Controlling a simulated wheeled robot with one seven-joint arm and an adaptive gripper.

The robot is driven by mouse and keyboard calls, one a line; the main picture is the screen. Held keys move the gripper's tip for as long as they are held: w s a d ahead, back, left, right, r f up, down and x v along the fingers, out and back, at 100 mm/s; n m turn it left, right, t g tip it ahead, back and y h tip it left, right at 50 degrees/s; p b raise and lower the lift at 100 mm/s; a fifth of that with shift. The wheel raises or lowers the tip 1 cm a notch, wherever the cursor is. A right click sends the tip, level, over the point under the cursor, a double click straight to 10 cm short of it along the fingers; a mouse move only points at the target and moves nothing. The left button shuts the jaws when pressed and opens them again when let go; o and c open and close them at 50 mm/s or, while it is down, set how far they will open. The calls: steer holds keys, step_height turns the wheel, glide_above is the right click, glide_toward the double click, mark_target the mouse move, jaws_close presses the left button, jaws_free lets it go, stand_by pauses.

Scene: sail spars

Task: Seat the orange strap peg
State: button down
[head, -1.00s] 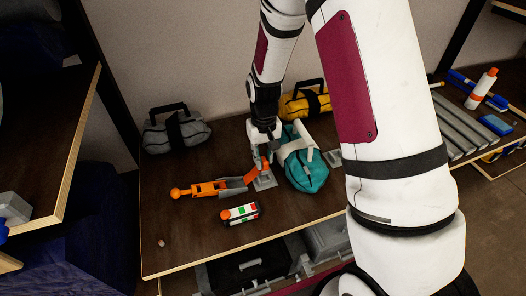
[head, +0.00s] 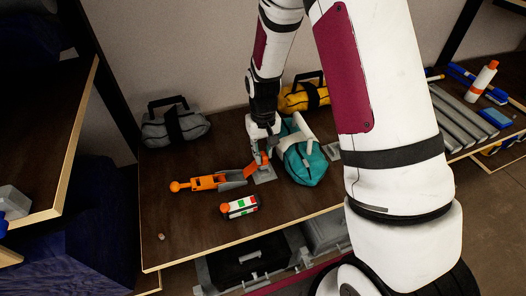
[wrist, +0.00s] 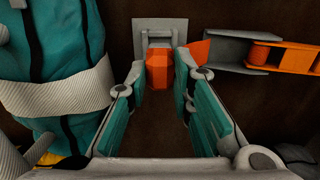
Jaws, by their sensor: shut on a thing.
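The orange strap peg (wrist: 159,71) is between my fingertips in the wrist view. My gripper (wrist: 160,82) is shut on it; in the head view my gripper (head: 262,152) points down beside the teal bag. A grey bracket (wrist: 154,29) with a raised frame lies just beyond the peg; it also shows on the table in the head view (head: 264,176). I cannot tell whether the peg touches it. An orange strap piece (head: 251,170) slopes from near my fingers to a grey and orange buckle assembly (head: 212,183) on the left.
The teal bag (head: 307,166) with a pale band lies close right of my gripper. A grey bag (head: 176,127) and a yellow bag (head: 303,97) stand behind. A small orange-capped bottle (head: 239,207) lies in front. The table's (head: 190,235) front left is mostly clear.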

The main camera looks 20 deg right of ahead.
mark_target(263, 154)
steer(key=shift+f, duration=0.4)
steer(key=shift+f, duration=0.35)
steer(key=shift+f+b, duration=0.5)
steer(key=shift+f, duration=0.4)
steer(key=c, duration=1.3)
jaws_free()
step_height(263, 154, up, 12)
steer(key=shift+r, duration=0.1)
